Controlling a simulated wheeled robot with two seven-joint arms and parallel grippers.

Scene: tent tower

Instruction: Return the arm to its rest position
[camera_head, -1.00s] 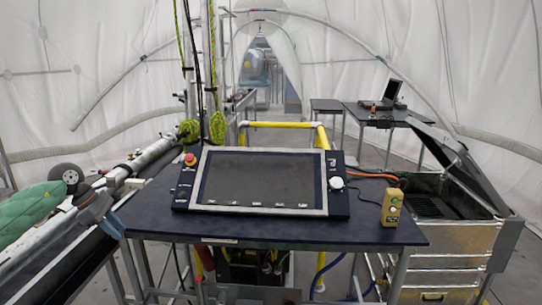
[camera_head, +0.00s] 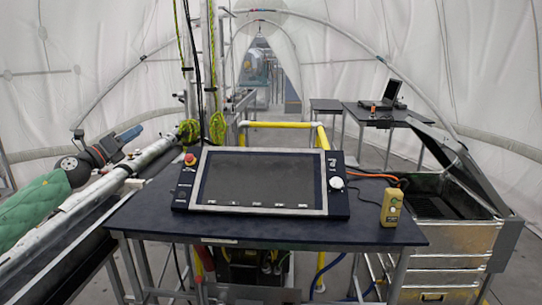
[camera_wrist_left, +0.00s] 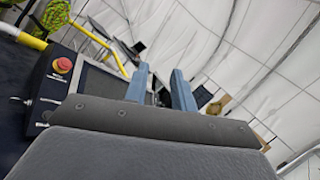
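My left arm, in a green sleeve, comes in from the left of the head view. Its gripper (camera_head: 130,134) is raised beyond the grey rail, left of the table, and holds nothing that I can see. In the left wrist view the two blue-grey fingers (camera_wrist_left: 161,85) stand apart with a gap between them. My right arm and gripper are not in view.
A control console (camera_head: 262,181) with a screen, a red button (camera_head: 190,159) and a white knob (camera_head: 336,183) stands on a dark table (camera_head: 300,233). A yellow handheld box (camera_head: 391,208) stands at its right. An open metal case (camera_head: 450,240) is further right.

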